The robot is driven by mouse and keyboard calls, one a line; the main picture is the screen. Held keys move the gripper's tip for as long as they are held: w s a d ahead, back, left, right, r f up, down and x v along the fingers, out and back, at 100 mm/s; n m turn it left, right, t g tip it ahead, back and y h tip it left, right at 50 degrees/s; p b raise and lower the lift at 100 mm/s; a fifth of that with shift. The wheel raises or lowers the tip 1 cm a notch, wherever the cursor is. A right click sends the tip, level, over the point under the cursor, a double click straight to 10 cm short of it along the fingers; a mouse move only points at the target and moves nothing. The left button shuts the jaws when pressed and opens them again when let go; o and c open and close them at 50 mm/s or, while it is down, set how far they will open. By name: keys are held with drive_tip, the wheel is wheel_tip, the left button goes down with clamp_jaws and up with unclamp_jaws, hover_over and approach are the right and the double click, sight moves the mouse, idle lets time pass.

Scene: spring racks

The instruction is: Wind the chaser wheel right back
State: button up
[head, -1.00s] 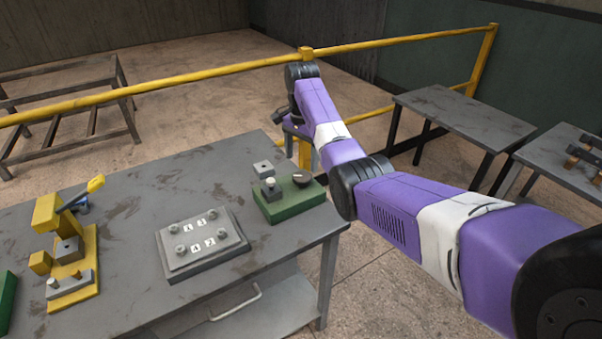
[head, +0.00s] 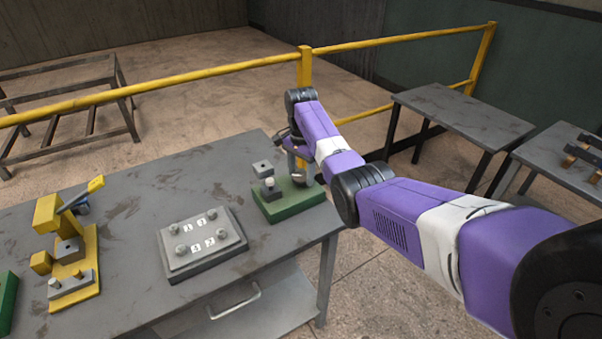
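A green block (head: 290,205) sits at the right end of the grey workbench. It carries a small grey block with a hole (head: 263,168) and a pale round knob on a grey base (head: 270,184). The dark round wheel at the block's right side, perhaps the chaser wheel, is now mostly hidden behind my gripper. My gripper (head: 301,174) points down over that right side, at or just above the wheel. Its fingers are small and partly covered by my wrist, so I cannot tell whether they are open, shut or touching.
A grey plate with several numbered knobs (head: 202,262) lies mid-bench. A yellow fixture with a lever (head: 88,262) stands at the left. A yellow rail (head: 230,70) runs behind the bench. Another grey table (head: 465,112) stands to the right. Bare bench top lies behind the plate.

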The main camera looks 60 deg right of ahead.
drive_tip(key=c, duration=0.4)
drive_tip(key=n+p, duration=0.1)
drive_tip(key=n, duration=0.3)
drive_tip(key=shift+r+n+p, duration=0.1)
drive_tip(key=shift+n+p, duration=0.25)
drive_tip(key=shift+n, duration=0.05)
drive_tip(key=n+p, duration=0.1)
drive_tip(key=n, duration=0.5)
drive_tip(key=shift+s, duration=0.1)
drive_tip(key=n, duration=0.6)
drive_tip(key=shift+d+n+p, duration=0.1)
drive_tip(key=shift+n+p, duration=0.2)
drive_tip(key=shift+n, duration=0.1)
drive_tip(key=n, duration=0.6)
